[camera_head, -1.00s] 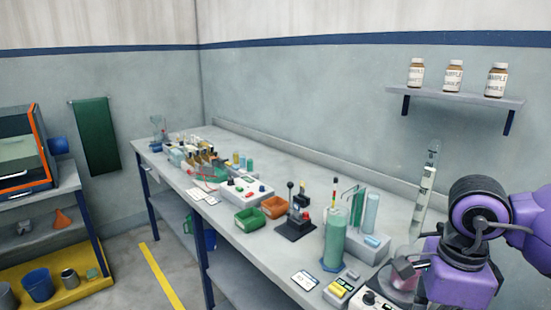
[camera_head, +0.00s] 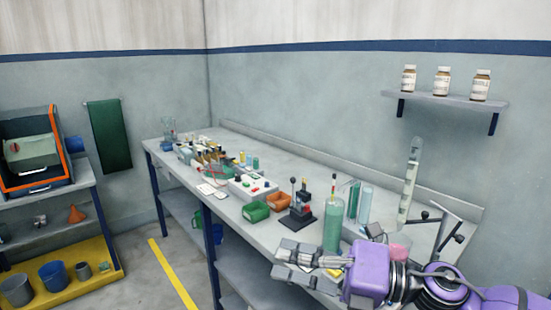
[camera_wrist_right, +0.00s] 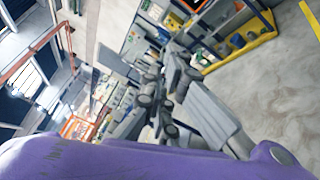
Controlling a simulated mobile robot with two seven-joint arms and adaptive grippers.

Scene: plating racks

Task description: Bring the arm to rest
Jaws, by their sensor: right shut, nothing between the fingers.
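My right arm is purple and comes in from the lower right in the head view. Its gripper (camera_head: 297,262) points left and hangs over the front edge of the workbench (camera_head: 285,175). The grey fingers are shut with nothing between them. In the right wrist view the gripper (camera_wrist_right: 165,105) shows against the tilted room, with the purple arm along the bottom. My left gripper is not in view.
Near the gripper stand a green-filled cylinder (camera_head: 333,229) and a tall glass column (camera_head: 410,180). Green (camera_head: 255,212) and orange (camera_head: 278,201) bins and a black stand (camera_head: 299,210) are farther along the bench. Floor in front of the bench is open.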

